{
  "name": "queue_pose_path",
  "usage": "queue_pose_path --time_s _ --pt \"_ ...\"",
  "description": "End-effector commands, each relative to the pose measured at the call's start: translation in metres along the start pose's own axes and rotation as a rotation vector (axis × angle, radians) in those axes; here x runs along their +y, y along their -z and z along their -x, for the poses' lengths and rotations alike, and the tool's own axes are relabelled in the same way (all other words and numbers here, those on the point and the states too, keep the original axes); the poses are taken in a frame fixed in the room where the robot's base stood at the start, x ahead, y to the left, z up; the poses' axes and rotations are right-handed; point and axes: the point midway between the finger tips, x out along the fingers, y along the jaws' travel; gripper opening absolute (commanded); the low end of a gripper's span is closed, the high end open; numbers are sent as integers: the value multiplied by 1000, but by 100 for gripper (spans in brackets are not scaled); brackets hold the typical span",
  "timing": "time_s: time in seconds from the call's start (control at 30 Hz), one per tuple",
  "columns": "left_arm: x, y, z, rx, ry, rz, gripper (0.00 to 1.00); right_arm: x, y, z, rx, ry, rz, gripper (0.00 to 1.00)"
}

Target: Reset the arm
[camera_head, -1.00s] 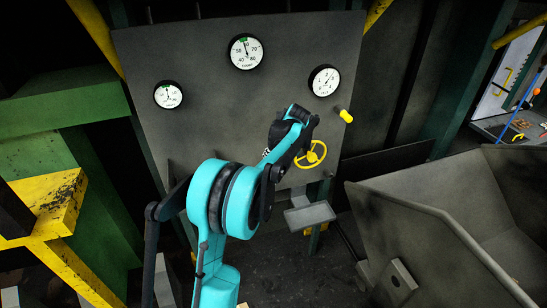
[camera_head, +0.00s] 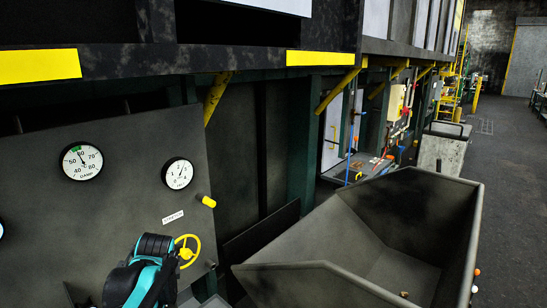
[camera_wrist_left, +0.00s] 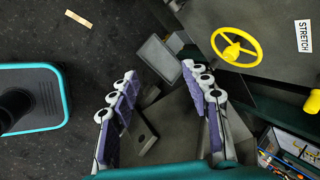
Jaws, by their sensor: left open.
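My left arm (camera_head: 148,275) shows at the lower left of the head view, in front of the gauge panel (camera_head: 120,215). In the left wrist view my left gripper (camera_wrist_left: 158,70) is open, its two padded fingers apart with nothing between them. The yellow handwheel (camera_head: 187,250) is just right of the arm in the head view. It also shows in the wrist view (camera_wrist_left: 236,46), right of and apart from the fingers. My right gripper is in neither view.
A yellow knob (camera_head: 206,201) sticks out of the panel near two round gauges (camera_head: 82,161). A large grey open bin (camera_head: 400,230) stands on the right. A small grey tray (camera_wrist_left: 157,60) lies beyond the fingers. Dark floor is open at far right.

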Motion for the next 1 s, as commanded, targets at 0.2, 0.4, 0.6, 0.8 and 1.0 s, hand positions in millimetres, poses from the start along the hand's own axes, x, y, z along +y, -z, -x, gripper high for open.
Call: queue_pose_path --time_s 0.2,0.4,0.6,0.8,1.0 --pt "103 28 30 137 14 527 48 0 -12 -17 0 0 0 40" --pt "191 46 32 257 -36 986 48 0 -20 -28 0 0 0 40" --pt "240 56 25 322 -95 1258 48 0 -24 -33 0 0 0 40" --pt "249 58 23 335 -111 1323 48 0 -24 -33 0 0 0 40" --pt "249 58 24 334 -110 1321 48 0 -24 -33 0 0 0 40"
